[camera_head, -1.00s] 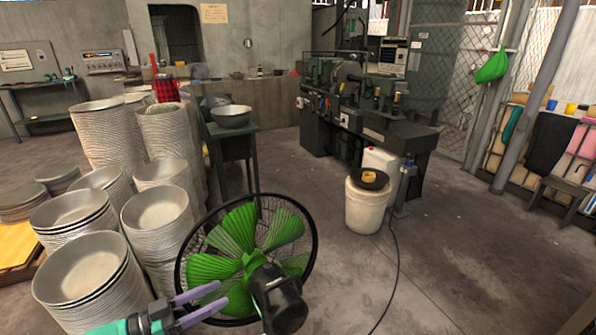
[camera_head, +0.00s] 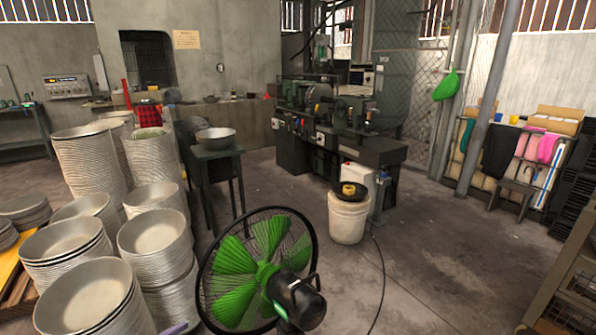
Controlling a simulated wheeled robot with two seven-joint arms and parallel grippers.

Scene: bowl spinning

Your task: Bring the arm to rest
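Only a small purple fingertip of my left gripper (camera_head: 176,328) shows at the bottom edge, between the stacked bowls and the fan. The rest of that gripper and its arm are out of view, so its opening cannot be told. No bowl shows in its visible part. My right gripper and arm are not in view.
A green-bladed fan (camera_head: 236,284) stands just right of the fingertip. Tall stacks of metal bowls (camera_head: 80,290) crowd the left. A single bowl (camera_head: 215,138) sits on a small dark table (camera_head: 222,153). A white bucket (camera_head: 347,222) stands mid-floor.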

